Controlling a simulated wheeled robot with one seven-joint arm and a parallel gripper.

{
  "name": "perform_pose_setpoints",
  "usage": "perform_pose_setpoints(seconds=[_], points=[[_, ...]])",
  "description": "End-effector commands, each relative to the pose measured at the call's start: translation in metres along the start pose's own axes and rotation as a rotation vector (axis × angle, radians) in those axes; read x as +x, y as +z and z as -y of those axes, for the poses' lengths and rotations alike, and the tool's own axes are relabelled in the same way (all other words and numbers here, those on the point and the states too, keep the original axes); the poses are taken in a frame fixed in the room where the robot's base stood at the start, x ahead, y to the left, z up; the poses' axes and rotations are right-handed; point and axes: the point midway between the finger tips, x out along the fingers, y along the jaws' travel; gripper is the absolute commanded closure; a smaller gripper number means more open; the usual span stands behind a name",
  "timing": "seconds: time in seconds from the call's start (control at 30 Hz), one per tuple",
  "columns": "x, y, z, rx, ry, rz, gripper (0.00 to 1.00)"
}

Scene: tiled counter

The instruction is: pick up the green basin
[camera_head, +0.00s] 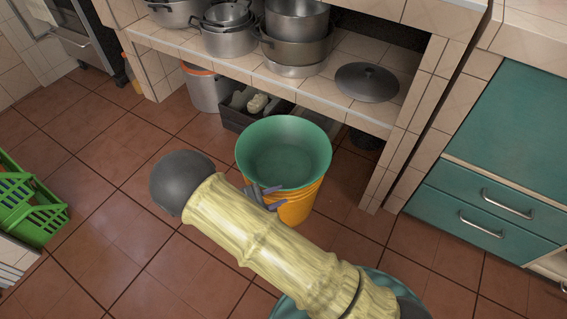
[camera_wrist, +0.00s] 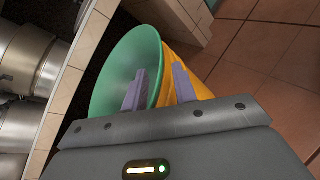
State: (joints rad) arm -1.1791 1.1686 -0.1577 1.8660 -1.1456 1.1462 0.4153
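The green basin (camera_head: 285,152) is a round, open, bucket-like vessel with a wide rim. It sits in or on an orange-yellow bucket (camera_head: 300,205) on the floor in the middle of the head view. The basin also shows in the wrist view (camera_wrist: 120,68), tilted by the camera angle. My gripper (camera_head: 264,194) is at the basin's near left side. In the wrist view its two purple fingers (camera_wrist: 159,69) are apart, one over the basin's inside and the other over the orange bucket, with the rim edge between them. Whether they touch it I cannot tell.
A tiled shelf with pots (camera_head: 296,45) and a dark lid (camera_head: 367,82) stands behind the basin. A dark crate (camera_head: 240,118) is under it. Green crates (camera_head: 35,208) stand at left, teal drawers (camera_head: 480,215) at right. Floor left of the basin is clear.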

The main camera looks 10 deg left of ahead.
Motion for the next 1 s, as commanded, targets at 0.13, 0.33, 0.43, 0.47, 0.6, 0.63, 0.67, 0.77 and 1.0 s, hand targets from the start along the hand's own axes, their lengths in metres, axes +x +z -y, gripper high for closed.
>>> perform_pose_setpoints(seconds=[0.13,0.33,0.43,0.47,0.6,0.63,0.67,0.77,1.0], points=[[0.023,-0.002,0.002,-0.001,-0.002,0.001,0.72],[0.028,0.0,0.0,-0.001,0.0,0.0,0.72],[0.027,0.0,0.0,-0.001,0.0,0.0,0.72],[0.027,0.0,0.0,-0.001,0.0,0.0,0.72],[0.032,-0.001,0.001,0.0,-0.001,0.001,0.72],[0.034,-0.002,0.001,0.0,-0.002,0.001,0.72],[0.037,-0.003,0.001,0.0,-0.002,0.002,0.72],[0.05,-0.005,0.002,0.001,-0.002,0.002,0.72],[0.078,-0.005,0.0,0.0,-0.001,0.001,0.72]])
